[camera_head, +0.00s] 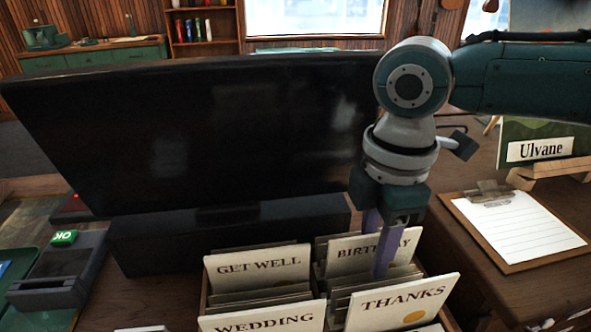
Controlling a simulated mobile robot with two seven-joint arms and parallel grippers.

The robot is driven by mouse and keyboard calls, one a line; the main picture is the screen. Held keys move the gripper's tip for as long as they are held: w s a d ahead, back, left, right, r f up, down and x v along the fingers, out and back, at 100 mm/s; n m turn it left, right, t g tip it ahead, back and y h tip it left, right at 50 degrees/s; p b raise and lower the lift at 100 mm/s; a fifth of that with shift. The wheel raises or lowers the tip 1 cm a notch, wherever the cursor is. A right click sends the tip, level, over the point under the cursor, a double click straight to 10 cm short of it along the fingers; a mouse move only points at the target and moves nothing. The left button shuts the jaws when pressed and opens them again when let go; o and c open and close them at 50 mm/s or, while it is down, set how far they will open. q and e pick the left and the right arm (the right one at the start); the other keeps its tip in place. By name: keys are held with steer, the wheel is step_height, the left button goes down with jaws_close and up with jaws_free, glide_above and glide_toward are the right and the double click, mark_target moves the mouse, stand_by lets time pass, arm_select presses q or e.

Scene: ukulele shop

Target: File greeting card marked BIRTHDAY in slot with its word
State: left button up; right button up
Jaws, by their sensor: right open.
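A card marked BIRTHDAY (348,258) stands in the back right compartment of a divided card box (448,318). My right gripper (378,250) points down at this card and is open. One purple finger is in front of the card and covers part of its word; the other goes down behind its top edge. I cannot tell whether the fingers touch it. Cards marked GET WELL (257,267), WEDDING (262,318) and THANKS (402,304) front the other compartments. My left gripper is not in view.
A large black screen (190,130) stands close behind the box. A card terminal (62,270) with a green OK key is at the left. A clipboard (515,228) with lined paper and an "Ulvane" sign (540,149) are at the right.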

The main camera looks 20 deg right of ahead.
steer(key=shift+r, duration=0.1)
step_height(320, 180, up, 10)
steer(key=shift+f+b, duration=0.1)
steer(key=shift+b, duration=0.2)
stand_by(0.6)
